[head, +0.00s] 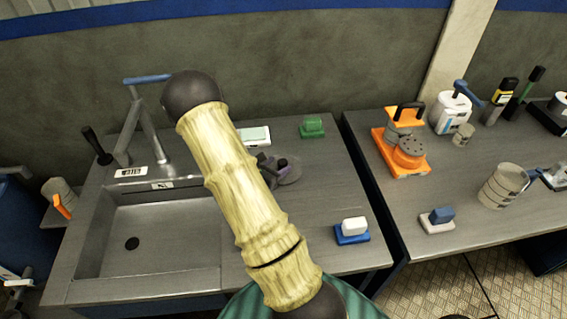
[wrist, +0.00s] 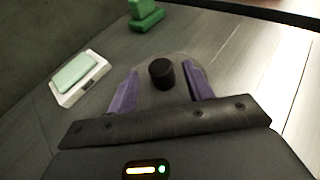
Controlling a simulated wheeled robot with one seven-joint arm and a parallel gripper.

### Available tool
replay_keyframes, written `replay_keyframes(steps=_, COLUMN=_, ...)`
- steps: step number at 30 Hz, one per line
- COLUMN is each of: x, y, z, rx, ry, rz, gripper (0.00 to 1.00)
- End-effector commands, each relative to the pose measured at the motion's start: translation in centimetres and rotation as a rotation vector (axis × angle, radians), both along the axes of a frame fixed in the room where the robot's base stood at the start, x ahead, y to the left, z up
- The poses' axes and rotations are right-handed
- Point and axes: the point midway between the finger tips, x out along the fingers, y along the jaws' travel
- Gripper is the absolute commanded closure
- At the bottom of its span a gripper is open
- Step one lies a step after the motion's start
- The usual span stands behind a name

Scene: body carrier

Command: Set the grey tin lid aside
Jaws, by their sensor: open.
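The grey tin lid (head: 292,174) is a flat round disc on the sink counter, partly hidden by my arm and gripper in the head view. In the wrist view the lid (wrist: 150,98) has a short black knob (wrist: 161,73) standing up from it. My gripper (wrist: 160,70) is open, with its purple fingers on either side of the knob and gaps on both sides. In the head view my gripper (head: 275,168) is low over the lid. I cannot tell whether anything lies under the lid.
A white block with a pale green top (wrist: 80,72) lies left of the lid in the wrist view. A green block (head: 312,128) is behind, and a blue-and-white block (head: 352,231) is nearer. The sink basin (head: 150,240) is left. Clear counter lies right of the lid.

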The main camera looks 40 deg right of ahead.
Motion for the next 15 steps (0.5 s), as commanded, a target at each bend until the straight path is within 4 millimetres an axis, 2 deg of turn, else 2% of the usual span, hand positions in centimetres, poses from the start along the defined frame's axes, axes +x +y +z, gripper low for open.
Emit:
replay_keyframes(steps=1, x=-0.2, y=1.1, z=0.3, rx=0.000, ry=-0.002, rz=0.005, gripper=0.49)
replay_keyframes(steps=6, x=-0.9, y=4.0, z=1.4, rx=0.000, ry=0.000, rz=0.004, gripper=0.49)
replay_keyframes(steps=10, x=-1.3, y=5.4, z=2.0, rx=0.001, ry=0.000, rz=0.001, gripper=0.49)
replay_keyframes(steps=15, x=-1.5, y=6.0, z=2.2, rx=0.000, ry=0.000, rz=0.000, gripper=0.49)
